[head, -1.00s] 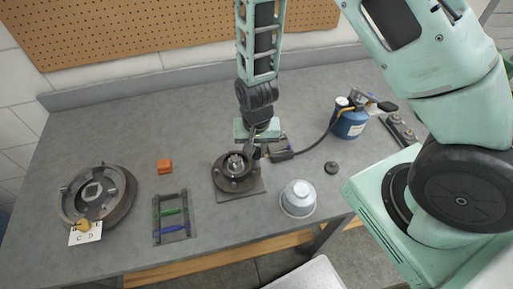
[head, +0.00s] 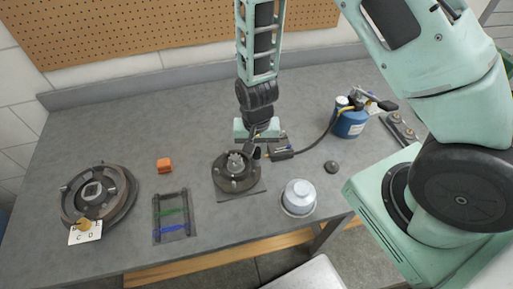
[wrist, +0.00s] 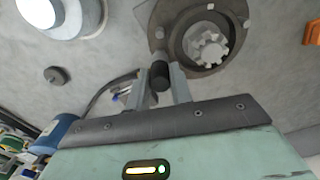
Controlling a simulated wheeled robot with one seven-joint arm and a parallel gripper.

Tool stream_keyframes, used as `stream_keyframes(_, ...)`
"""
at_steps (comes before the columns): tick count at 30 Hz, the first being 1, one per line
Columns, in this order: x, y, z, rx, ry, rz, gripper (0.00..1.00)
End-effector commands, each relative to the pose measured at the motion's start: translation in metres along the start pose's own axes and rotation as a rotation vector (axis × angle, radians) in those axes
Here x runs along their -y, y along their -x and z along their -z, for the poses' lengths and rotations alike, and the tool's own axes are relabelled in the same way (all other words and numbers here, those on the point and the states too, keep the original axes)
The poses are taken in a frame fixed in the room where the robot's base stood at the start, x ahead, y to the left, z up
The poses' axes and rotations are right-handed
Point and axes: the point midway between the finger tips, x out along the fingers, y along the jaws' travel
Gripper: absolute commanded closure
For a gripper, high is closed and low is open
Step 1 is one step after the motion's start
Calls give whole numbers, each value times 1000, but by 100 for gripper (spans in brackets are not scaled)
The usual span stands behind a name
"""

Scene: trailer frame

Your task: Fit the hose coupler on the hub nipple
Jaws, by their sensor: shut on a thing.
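The dark round hub (head: 224,180) sits on a square plate in the middle of the bench, with a toothed metal centre. It also shows at the top of the wrist view (wrist: 181,60). My gripper (head: 258,150) is at the hub's right rear edge, shut on the black cylindrical hose coupler (wrist: 160,76). The coupler is at the hub's rim in the wrist view. I cannot tell whether it touches or sits on the nipple. I cannot make out the nipple, which may be behind the coupler. A dark hose (head: 322,138) runs towards the blue canister.
The blue canister (head: 350,124) stands at the right rear. A grey cup-like part (head: 298,195) and a small black knob (head: 331,167) lie right of the hub. An orange block (head: 164,165), a dark rack (head: 184,235) and a tagged wheel part (head: 122,204) lie left. The rear left bench is clear.

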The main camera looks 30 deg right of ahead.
Motion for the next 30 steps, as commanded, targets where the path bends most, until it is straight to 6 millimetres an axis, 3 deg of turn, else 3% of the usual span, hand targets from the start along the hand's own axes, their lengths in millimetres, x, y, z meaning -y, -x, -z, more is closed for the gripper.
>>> stream_keyframes(11, 0, -2, 0, 0, 0, 0, 100)
stream_keyframes(12, 0, -2, 0, 0, 0, 0, 73)
stream_keyframes(14, 0, -2, 0, 0, 0, 0, 56)
stream_keyframes(20, 0, -2, 0, 0, 0, 0, 53)
stream_keyframes(23, 0, -2, 0, 0, 0, 0, 34)
stream_keyframes(30, 1, -2, 0, 0, 1, 1, 34)
